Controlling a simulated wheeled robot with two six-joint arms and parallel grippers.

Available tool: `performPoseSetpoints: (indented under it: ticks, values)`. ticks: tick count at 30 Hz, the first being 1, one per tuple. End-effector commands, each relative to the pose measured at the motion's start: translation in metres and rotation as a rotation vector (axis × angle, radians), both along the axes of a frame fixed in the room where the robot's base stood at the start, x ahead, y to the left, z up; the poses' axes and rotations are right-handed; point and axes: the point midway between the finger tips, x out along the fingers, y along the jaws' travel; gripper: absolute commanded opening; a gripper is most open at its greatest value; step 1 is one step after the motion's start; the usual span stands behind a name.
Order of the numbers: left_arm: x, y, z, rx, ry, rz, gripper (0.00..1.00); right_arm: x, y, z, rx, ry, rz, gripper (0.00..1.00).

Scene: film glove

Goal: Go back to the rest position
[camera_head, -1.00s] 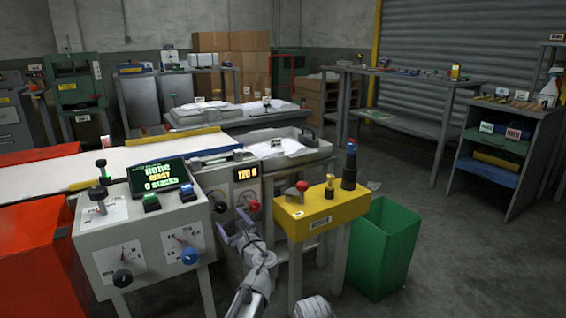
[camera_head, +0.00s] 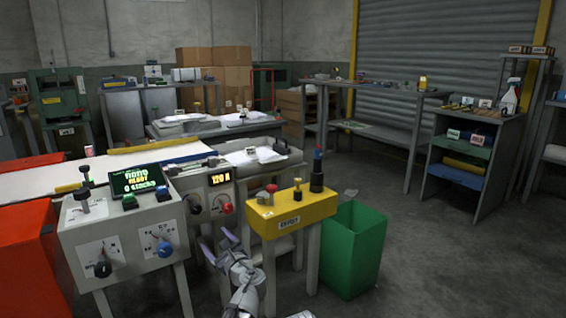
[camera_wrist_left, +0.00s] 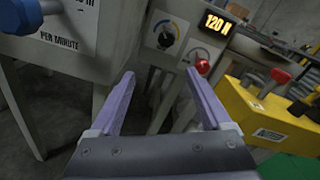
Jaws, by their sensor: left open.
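My left gripper (camera_head: 219,248) is open and empty in the head view, low in front of the grey control machine (camera_head: 120,232). In the left wrist view its two fingers (camera_wrist_left: 160,100) stand apart with nothing between them. Beyond the fingers are a panel with a dial and a red knob (camera_wrist_left: 203,67), and a display reading about 120.
A yellow stand (camera_head: 290,215) with a red button and black posts is just right of the left gripper. A green bin (camera_head: 354,250) stands beside it. An orange-red block (camera_head: 30,265) is at far left. Open floor (camera_head: 440,265) lies at right.

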Motion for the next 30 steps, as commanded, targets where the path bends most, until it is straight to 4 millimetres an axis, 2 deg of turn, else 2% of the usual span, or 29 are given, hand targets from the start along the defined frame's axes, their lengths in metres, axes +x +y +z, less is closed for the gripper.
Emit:
performPoseSetpoints:
  ticks: [11, 17, 20, 24, 30]
  values:
    - [-0.038, 0.004, -0.024, -0.359, -0.047, 0.129, 0.82, 0.000, 0.000, 0.016, 0.000, 0.000, 0.002, 0.50]
    - [-0.079, -0.003, -0.054, -0.690, -0.073, 0.289, 0.82, 0.000, 0.000, 0.031, -0.001, 0.000, 0.004, 0.50]
    - [-0.112, -0.014, -0.074, -0.905, -0.079, 0.423, 0.82, 0.000, 0.000, 0.041, -0.001, 0.001, 0.006, 0.50]
    - [-0.174, -0.046, -0.104, -1.222, -0.061, 0.694, 0.82, 0.000, 0.000, 0.058, -0.002, 0.001, 0.008, 0.50]
    - [-0.249, -0.095, -0.125, -1.480, -0.003, 1.056, 0.82, 0.000, 0.000, 0.074, -0.002, 0.001, 0.010, 0.50]
